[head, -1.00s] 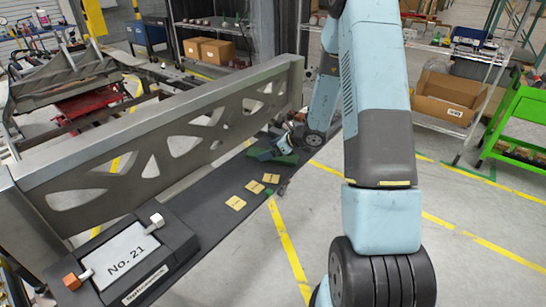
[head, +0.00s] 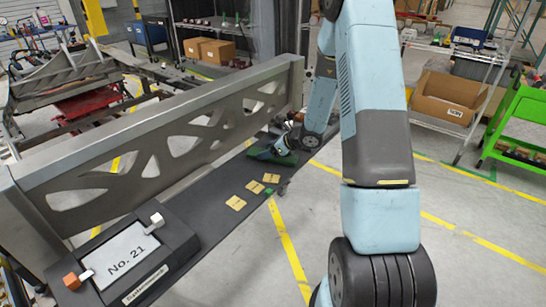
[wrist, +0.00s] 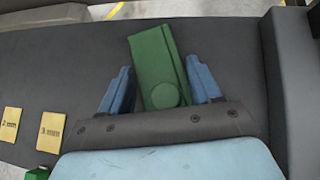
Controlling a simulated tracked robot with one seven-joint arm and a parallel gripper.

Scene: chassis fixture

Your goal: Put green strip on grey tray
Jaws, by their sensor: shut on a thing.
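The green strip (wrist: 151,58) stands out between the two blue fingers of my gripper (wrist: 160,80) in the wrist view, with a round mark near its lower end. My gripper is shut on it. In the head view, my gripper (head: 276,150) is small at the far end of the dark grey shelf (head: 210,208), beside the metal beam, with green showing at it. The shelf surface (wrist: 235,40) also lies behind the strip in the wrist view. I cannot make out a separate grey tray, and I cannot tell whether the strip touches the shelf.
Several yellow labels (head: 254,187) lie on the shelf, with a small green block (head: 269,191) near them. The metal beam (head: 150,140) runs along the shelf. A raised dark edge (wrist: 290,80) stands at right.

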